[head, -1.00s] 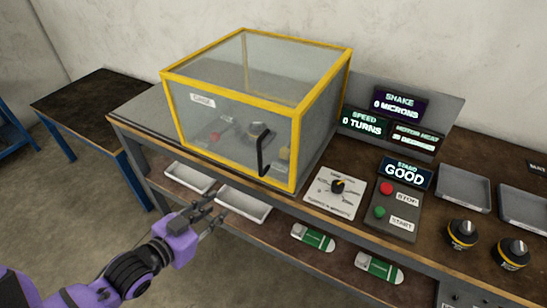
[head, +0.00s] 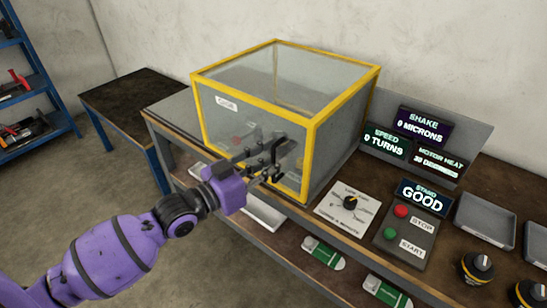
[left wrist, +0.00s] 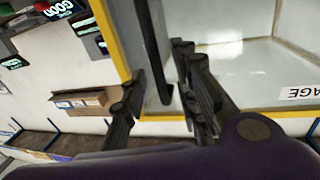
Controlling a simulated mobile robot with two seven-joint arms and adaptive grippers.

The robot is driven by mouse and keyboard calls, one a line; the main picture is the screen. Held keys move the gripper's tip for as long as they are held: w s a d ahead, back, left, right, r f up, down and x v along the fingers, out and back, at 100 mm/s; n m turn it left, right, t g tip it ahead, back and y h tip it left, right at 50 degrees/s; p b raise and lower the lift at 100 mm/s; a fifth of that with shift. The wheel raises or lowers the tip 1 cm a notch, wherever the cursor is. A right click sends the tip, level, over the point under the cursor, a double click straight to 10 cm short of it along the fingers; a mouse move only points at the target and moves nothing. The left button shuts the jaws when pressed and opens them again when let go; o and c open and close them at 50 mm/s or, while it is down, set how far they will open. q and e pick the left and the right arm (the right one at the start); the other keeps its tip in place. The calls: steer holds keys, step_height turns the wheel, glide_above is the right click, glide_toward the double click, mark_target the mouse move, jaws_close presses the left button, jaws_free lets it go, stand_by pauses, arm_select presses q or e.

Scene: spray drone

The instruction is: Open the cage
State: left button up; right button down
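The cage (head: 312,125) is a clear box with a yellow frame, standing closed on the workbench. Its dark vertical handle (left wrist: 152,45) is on the front panel near the right front edge. My left gripper (head: 268,160) is at the handle, in front of the panel. In the left wrist view, the gripper (left wrist: 160,68) is open, with the handle between its separated fingers. I cannot tell whether either finger touches it. In the head view the fingers partly cover the handle and the contents of the cage. My right gripper is not in view.
Right of the cage are a dial panel (head: 347,208), lit displays (head: 422,125) and a stop/start box (head: 405,228). Grey trays (head: 487,217) and black-yellow knobs (head: 477,268) are farther right. A lower shelf (head: 285,240) runs below the bench. Floor is free at left.

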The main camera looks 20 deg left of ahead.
arm_select(q)
steer(key=shift+w+d, duration=0.25)
steer(key=shift+w, duration=0.25)
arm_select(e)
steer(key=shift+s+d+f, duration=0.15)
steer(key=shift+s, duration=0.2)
arm_select(q)
jaws_close()
steer(key=shift+f, duration=0.1)
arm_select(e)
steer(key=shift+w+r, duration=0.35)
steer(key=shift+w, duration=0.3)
